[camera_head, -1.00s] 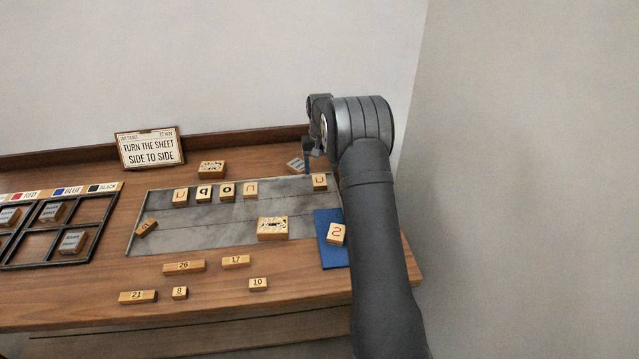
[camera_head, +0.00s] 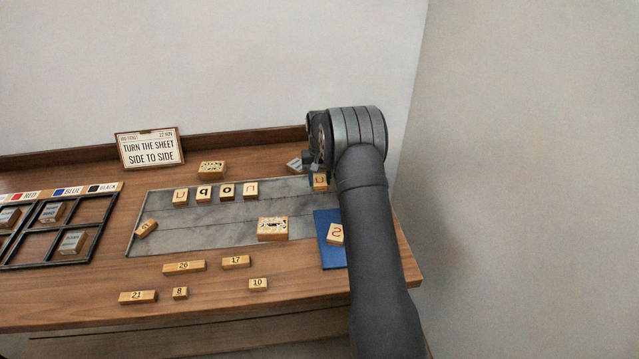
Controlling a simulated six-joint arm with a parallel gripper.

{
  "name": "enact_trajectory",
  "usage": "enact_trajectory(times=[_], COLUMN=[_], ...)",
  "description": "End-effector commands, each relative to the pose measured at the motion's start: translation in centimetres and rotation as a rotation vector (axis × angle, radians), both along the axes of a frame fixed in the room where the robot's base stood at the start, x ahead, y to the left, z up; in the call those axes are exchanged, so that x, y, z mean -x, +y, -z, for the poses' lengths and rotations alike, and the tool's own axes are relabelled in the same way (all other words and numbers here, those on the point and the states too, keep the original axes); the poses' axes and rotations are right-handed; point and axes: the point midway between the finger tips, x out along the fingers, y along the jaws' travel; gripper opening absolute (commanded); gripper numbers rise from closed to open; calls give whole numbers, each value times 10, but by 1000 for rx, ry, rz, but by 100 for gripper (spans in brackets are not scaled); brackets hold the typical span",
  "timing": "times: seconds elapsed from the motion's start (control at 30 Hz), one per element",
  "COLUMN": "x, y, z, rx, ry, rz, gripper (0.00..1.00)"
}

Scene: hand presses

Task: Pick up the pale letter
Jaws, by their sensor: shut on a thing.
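A pale wooden letter block (camera_head: 320,184) with a dark character is at the right end of the grey stone slab (camera_head: 200,236). My gripper (camera_head: 317,174) is over this block from above and is shut on it. The wrist and arm hide most of the fingers and part of the block. I cannot tell whether the block is clear of the slab. Another letter block (camera_head: 335,234) lies tilted on the blue pad (camera_head: 331,258), partly behind my arm.
Several letter blocks (camera_head: 226,191) stand in a row on the slab, with an ornament block (camera_head: 272,228) nearer. Number blocks (camera_head: 184,266) lie in front. A sign (camera_head: 150,148) stands behind, and a compartment tray (camera_head: 92,228) is at left.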

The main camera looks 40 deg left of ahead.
Motion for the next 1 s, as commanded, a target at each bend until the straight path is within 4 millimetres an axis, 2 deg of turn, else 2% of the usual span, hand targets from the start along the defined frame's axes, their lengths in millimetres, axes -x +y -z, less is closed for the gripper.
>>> enact_trajectory(times=[0.27, 0.43, 0.53, 0.8, 1.0], x=[0, 0, -1, -14, -21], y=[0, 1, 1, -59, -93], z=[-6, -24, -44, -77, -98], rx=[-1, -3, -3, -2, -1], ry=[-1, -2, -2, -1, 1], rz=[0, -1, -1, 3, 2], gripper=[18, 18, 18, 18, 18])
